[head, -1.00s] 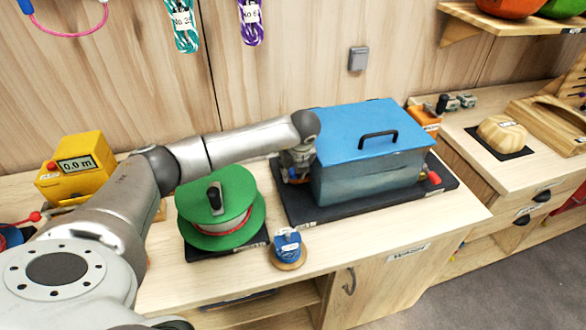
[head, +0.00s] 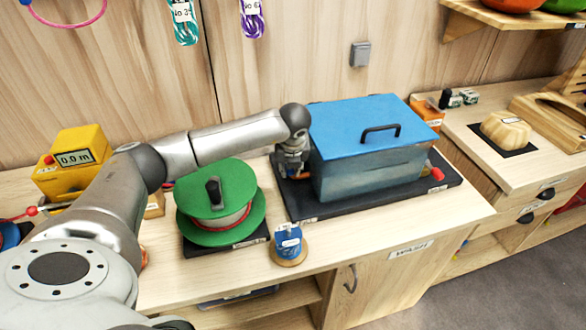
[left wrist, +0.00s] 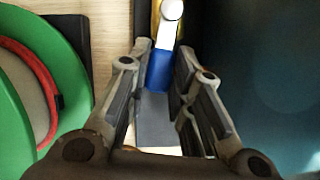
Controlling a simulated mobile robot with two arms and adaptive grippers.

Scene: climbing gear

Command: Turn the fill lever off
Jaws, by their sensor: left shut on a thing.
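The wash tank (head: 345,180) has a blue lid (head: 365,125) with a black handle and stands on a dark base. My left gripper (head: 291,172) is at the tank's left side, pointing down. In the left wrist view the blue lever (left wrist: 158,72) lies between the fingers of my left gripper (left wrist: 160,75), which is shut on it. A pale round cap (left wrist: 171,9) and brass-coloured fitting show at the lever's far end. In the head view my gripper mostly hides this lever. A red lever (head: 437,173) sticks out at the tank's right side. My right gripper is not in view.
A green rope spool (head: 220,203) stands close left of the tank, under my left arm. A small blue item on a round wooden stand (head: 289,245) sits in front. A yellow meter (head: 72,160) reading 0.0 m is at the left. The counter's front right is clear.

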